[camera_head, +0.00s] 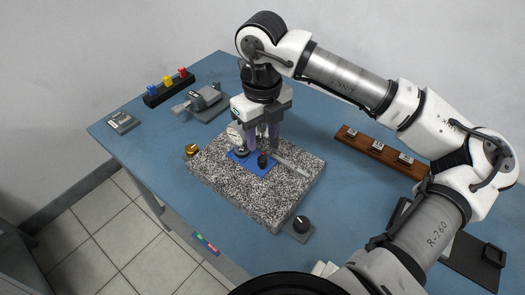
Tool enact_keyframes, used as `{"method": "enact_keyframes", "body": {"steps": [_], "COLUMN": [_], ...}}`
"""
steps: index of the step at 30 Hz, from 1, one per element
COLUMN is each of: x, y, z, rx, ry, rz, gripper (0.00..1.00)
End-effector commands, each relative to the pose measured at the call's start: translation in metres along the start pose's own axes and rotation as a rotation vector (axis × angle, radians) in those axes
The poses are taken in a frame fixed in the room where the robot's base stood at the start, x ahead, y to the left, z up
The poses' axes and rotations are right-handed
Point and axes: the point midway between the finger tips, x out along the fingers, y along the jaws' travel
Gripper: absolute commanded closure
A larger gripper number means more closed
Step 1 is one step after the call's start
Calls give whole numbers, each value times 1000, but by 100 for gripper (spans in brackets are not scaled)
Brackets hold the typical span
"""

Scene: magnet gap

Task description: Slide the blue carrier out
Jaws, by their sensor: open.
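The blue carrier (239,158) is a flat blue plate lying on the speckled granite block (230,187). A dark knob (262,161) stands on or right beside its right part. My gripper (263,140) points down just above and behind the carrier, with its purple-grey fingers open. The fingertips are partly hidden, and I cannot tell whether they touch anything. A round dial gauge (234,134) stands at the left of the fingers and hides part of the area behind the carrier.
A metal bar (292,167) lies on the block at right. A brass knob (192,149) is at its left edge, a black knob (302,224) at its front right. A vise (202,103), a coloured-block rack (168,87) and a wooden rack (381,151) stand farther out. The block's front is clear.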

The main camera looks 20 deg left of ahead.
Motion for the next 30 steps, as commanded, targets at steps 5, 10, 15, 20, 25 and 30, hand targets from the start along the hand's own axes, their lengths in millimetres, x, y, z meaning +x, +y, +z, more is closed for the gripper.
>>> {"method": "enact_keyframes", "body": {"steps": [5,10,15,20,25,30], "x": [36,62,74,77,77,76], "y": [1,0,1,1,1,1], "z": [0,0,0,0,0,0], "rx": [0,0,-1,-1,-1,-1], "ry": [1,0,-1,-2,-2,-2], "rz": [6,3,2,2,2,1], "gripper": [59,59,59,59,63,85]}}
